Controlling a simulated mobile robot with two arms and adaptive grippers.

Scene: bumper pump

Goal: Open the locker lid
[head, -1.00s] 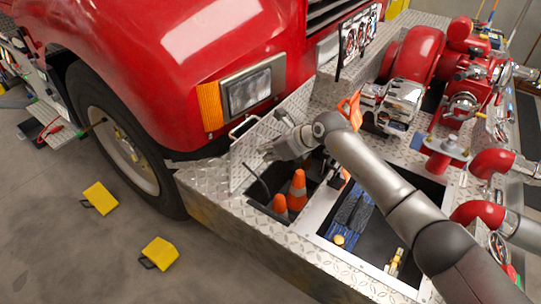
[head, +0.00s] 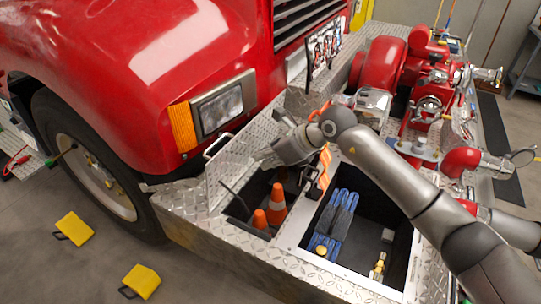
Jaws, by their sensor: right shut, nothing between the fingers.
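The locker lid (head: 228,174) is a diamond-plate panel with a bar handle (head: 217,145). It stands raised at the back left edge of the open locker on the bumper. My right gripper (head: 262,157) is shut and empty, close beside the lid's inner face above the locker. I cannot tell whether it touches the lid, and its fingertips are small and partly hard to make out. My left gripper is not in view.
A second open compartment to the right holds blue folded hose (head: 336,222) and brass fittings (head: 378,267). Red pump piping (head: 383,63) stands behind on the right. The red truck fender (head: 140,80) is at left. Two yellow chocks (head: 74,228) lie on the floor.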

